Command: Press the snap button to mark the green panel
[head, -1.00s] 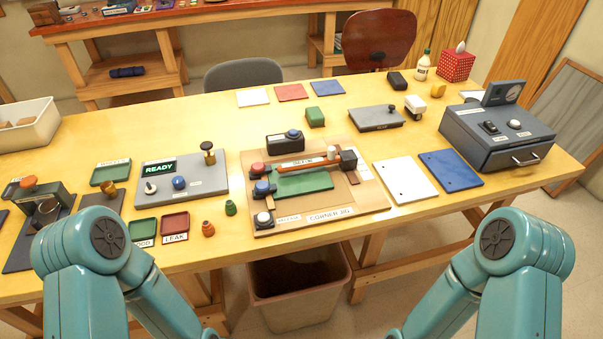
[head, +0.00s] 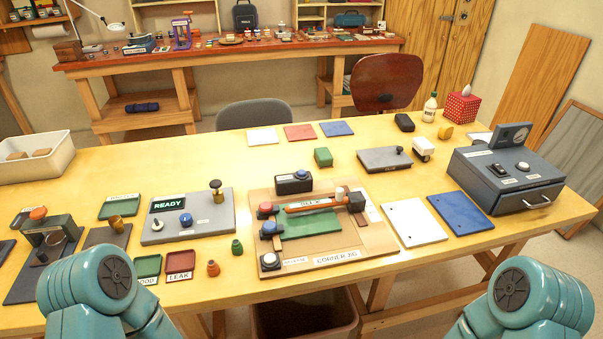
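A green panel (head: 310,225) lies flat in the wooden corner jig (head: 345,263) near the middle of the table, with an orange-brown bar across its far edge. Along the jig's left side are a red-topped button (head: 265,208), a blue-topped button (head: 269,228) and a white-topped button (head: 269,260). A black box with a blue button (head: 294,182) stands behind the bar. The labels are too small to tell which is the snap button. No mark on the panel can be made out. Only my teal arm links show at the lower corners; both grippers are out of view.
A grey console reading READY (head: 187,216) stands left of the jig. A white panel (head: 413,222) and a blue panel (head: 458,210) lie to its right, before a blue-grey machine (head: 506,176).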

